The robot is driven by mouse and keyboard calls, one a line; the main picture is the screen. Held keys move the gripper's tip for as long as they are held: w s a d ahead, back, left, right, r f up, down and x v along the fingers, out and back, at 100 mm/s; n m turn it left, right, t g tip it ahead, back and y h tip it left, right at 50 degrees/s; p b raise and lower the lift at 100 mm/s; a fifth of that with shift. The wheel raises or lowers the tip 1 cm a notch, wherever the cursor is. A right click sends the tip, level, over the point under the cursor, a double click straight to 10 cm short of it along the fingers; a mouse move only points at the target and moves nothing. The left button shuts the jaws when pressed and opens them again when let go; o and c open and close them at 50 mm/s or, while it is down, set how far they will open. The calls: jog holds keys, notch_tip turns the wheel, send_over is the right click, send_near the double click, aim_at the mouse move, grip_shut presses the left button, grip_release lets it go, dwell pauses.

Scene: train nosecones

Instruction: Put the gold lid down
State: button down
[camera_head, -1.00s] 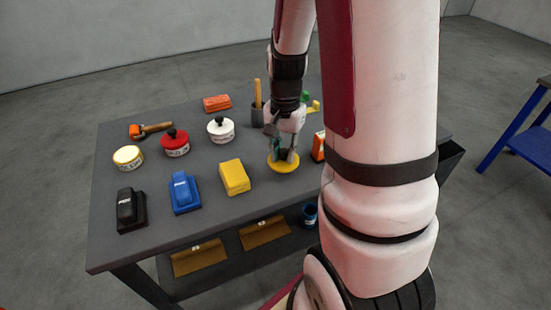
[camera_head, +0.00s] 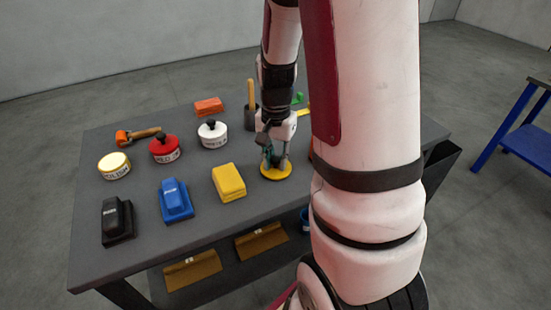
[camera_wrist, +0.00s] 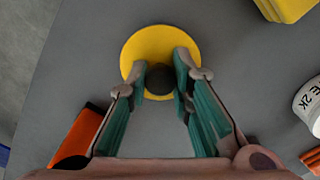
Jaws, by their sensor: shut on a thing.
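The gold lid (camera_head: 274,175) is a flat yellow disc with a dark knob (camera_wrist: 159,82) in its middle. My gripper (camera_head: 273,160) points down over it and is shut on the knob. In the wrist view the two fingers of my gripper (camera_wrist: 160,78) sit on either side of the knob, and the lid (camera_wrist: 158,38) spreads out behind them. The lid is level, at or very close to the top of the grey table (camera_head: 200,230). I cannot tell whether it touches. An open tin (camera_head: 114,167) labelled polish, with a pale yellow top, stands at the table's left.
Left of the lid are a yellow block (camera_head: 229,182), a blue block (camera_head: 175,200) and a black one (camera_head: 117,220). Red (camera_head: 165,149) and white (camera_head: 212,134) knobbed tins stand behind. An orange object (camera_wrist: 80,138) lies near the lid. The table's front strip is bare.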

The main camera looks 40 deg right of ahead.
aim_at(276, 158)
jog(key=c, duration=1.4)
grip_release()
jog(key=shift+f, duration=0.1)
notch_tip(276, 158, up, 12)
jog(key=p, duration=0.1)
jog(key=s+a+r+n+t, duration=0.1)
jog(key=s+a+r+n, duration=0.1)
jog(key=s+a+n, duration=0.2)
jog(key=s+a+r+n+t, duration=0.1)
jog(key=s+a+r+n, duration=0.2)
jog(key=s+a, duration=0.3)
jog(key=s+a+r+n+t, duration=0.1)
jog(key=s+a+r+n, duration=0.2)
jog(key=s+a+n, duration=0.2)
jog(key=shift+s+a+r+n+t, duration=0.1)
jog(key=shift+s+a+n+t, duration=0.15)
jog(key=shift+a, duration=0.45)
jog(key=shift+s+a+r+n+t, duration=0.15)
jog(key=shift+a+n, duration=0.2)
jog(key=shift+a, duration=0.35)
jog(key=shift+f, duration=0.1)
